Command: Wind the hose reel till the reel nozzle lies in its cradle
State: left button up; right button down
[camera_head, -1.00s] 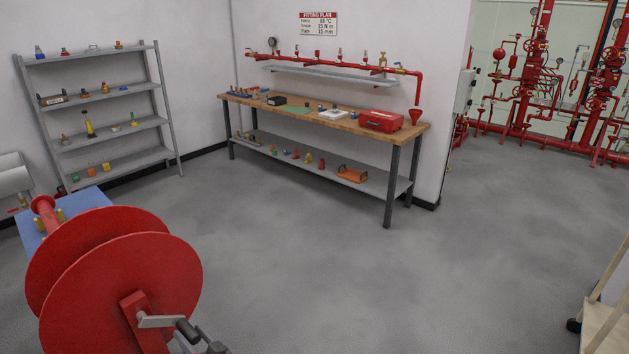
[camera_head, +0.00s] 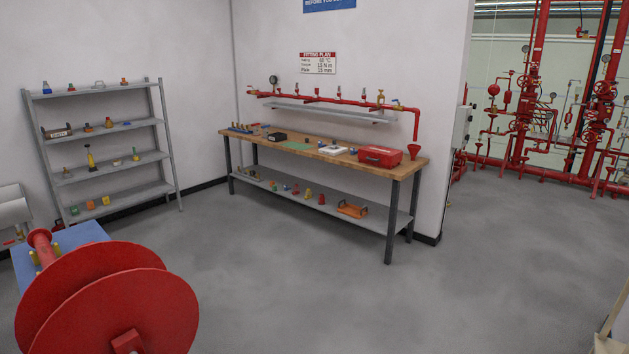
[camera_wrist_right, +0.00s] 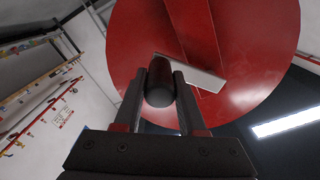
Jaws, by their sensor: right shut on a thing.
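The red hose reel (camera_head: 110,300) stands at the lower left of the head view, with two large discs; no hose shows. In the right wrist view its red disc (camera_wrist_right: 270,45) fills the top, with a red bar and a pale metal crank arm (camera_wrist_right: 192,72). My right gripper (camera_wrist_right: 158,82) is shut on the dark crank handle (camera_wrist_right: 160,92). A red part with a flared end (camera_head: 42,243) lies beside yellow pegs (camera_head: 57,248) on a blue top; I cannot tell if it is the nozzle in its cradle. My left gripper is not in view.
A grey shelf (camera_head: 110,126) with small fittings stands at the back left. A wooden workbench (camera_head: 320,152) with a red box (camera_head: 380,155) stands along the wall. Red pipework (camera_head: 540,100) is at the far right. The middle floor is clear.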

jog(key=shift+s+a+f, duration=0.25)
jog(key=shift+s+f, duration=0.05)
jog(key=shift+f, duration=0.1)
jog(key=shift+s+a, duration=0.1)
jog(key=shift+s+a+f+b, duration=0.5)
jog(key=shift+s+a+b, duration=0.05)
jog(key=shift+s+a, duration=0.15)
